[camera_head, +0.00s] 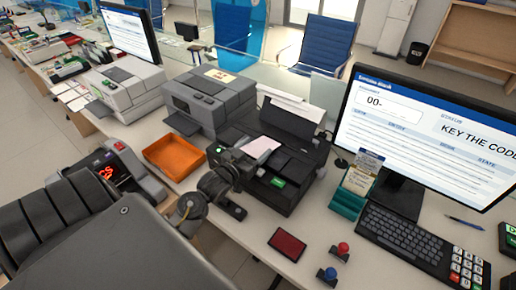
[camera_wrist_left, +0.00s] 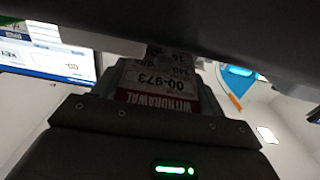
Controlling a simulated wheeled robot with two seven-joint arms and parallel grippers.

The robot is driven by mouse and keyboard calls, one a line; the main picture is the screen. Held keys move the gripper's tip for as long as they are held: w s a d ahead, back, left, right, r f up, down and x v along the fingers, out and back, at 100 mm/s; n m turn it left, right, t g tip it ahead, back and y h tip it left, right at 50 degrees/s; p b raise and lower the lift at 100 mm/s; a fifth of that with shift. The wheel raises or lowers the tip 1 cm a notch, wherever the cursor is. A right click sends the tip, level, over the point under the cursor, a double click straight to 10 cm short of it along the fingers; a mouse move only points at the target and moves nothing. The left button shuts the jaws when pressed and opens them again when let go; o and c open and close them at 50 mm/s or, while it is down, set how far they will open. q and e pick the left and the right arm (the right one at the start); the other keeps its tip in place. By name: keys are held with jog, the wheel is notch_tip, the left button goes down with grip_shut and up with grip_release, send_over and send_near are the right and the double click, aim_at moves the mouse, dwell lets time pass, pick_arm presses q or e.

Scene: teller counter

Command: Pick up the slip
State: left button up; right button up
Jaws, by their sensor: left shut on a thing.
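The slip (camera_head: 260,147) is a small pale pinkish sheet at the front of the black printer (camera_head: 295,165) in the head view. In the left wrist view the slip (camera_wrist_left: 160,88) shows printed text, with "WITHDRAWAL" on a red band and "00-973". My left gripper (camera_head: 238,160) is at the slip's left edge, shut on it, beside the printer. The fingertips are small and partly hidden in the head view. My left arm fills the lower left. My right gripper is not in view.
An orange tray (camera_head: 174,158) lies left of the gripper. A monitor (camera_head: 425,135), keyboard (camera_head: 407,238) and green card holder (camera_head: 350,200) stand to the right. A red pad (camera_head: 287,244) and two stamps, red (camera_head: 341,250) and blue (camera_head: 328,275), lie at the front edge.

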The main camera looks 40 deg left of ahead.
pick_arm(q)
jog(key=shift+r, duration=0.45)
jog(key=r, duration=0.1)
jog(key=r+b, duration=0.1)
jog(key=r, duration=0.1)
jog(key=shift+s+d, duration=0.1)
jog(key=shift+s, duration=0.3)
jog(key=s+d+r+p, duration=0.3)
jog(key=s+r+p, duration=0.2)
jog(key=s+r, duration=0.4)
jog(key=s, duration=0.3)
jog(key=shift+s+d, duration=0.25)
jog(key=shift+s, duration=0.15)
